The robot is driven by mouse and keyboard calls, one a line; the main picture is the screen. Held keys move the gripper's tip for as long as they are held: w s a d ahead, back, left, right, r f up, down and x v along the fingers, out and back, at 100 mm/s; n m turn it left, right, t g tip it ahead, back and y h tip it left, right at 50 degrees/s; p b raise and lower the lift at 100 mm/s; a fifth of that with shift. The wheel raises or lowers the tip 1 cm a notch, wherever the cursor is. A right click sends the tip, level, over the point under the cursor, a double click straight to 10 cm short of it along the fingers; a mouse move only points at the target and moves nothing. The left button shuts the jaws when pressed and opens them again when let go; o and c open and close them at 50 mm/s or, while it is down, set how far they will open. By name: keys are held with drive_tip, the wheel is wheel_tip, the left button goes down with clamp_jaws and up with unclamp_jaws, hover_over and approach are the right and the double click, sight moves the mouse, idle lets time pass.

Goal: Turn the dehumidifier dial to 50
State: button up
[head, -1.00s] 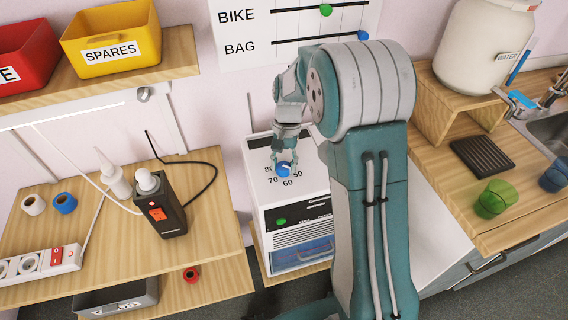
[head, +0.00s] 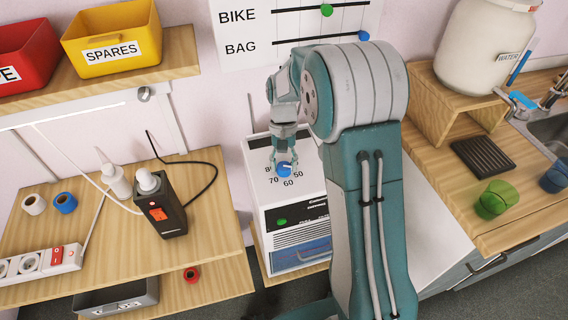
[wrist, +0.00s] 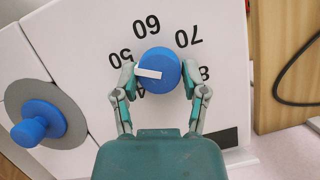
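The blue dial (wrist: 163,82) sits on the white dehumidifier (head: 258,187), with black numbers around it. In the wrist view its white pointer bar points left, close to the 50 and slightly toward the partly hidden 40. My gripper (wrist: 158,78) has one finger on each side of the dial, the tips close to its rim. The fingers are apart and a narrow gap seems to show, though contact is hard to judge. In the head view the dial (head: 284,169) is just below my gripper (head: 284,163).
A blue knob on a grey disc (wrist: 45,110) is left in the wrist view. A black device with an orange screen (head: 162,208) stands on the wooden table (head: 110,255) to the left. A counter with a green cup (head: 494,200) is at right.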

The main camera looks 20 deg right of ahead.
sight(283, 165)
drive_tip(key=shift+o, duration=1.2)
wheel_tip(283, 165, up, 9)
drive_tip(key=shift+r, duration=0.45)
drive_tip(key=s+r+n+t, duration=0.1)
drive_tip(key=s+r+t, duration=0.1)
drive_tip(key=s, duration=0.5)
drive_tip(key=s+r+n+t, duration=0.1)
drive_tip(key=s+r+t, duration=0.2)
drive_tip(key=s, duration=0.4)
drive_tip(key=s+r+n+t+h, duration=0.1)
drive_tip(key=s+r+t, duration=0.2)
drive_tip(key=s, duration=0.4)
drive_tip(key=shift+t, duration=0.9)
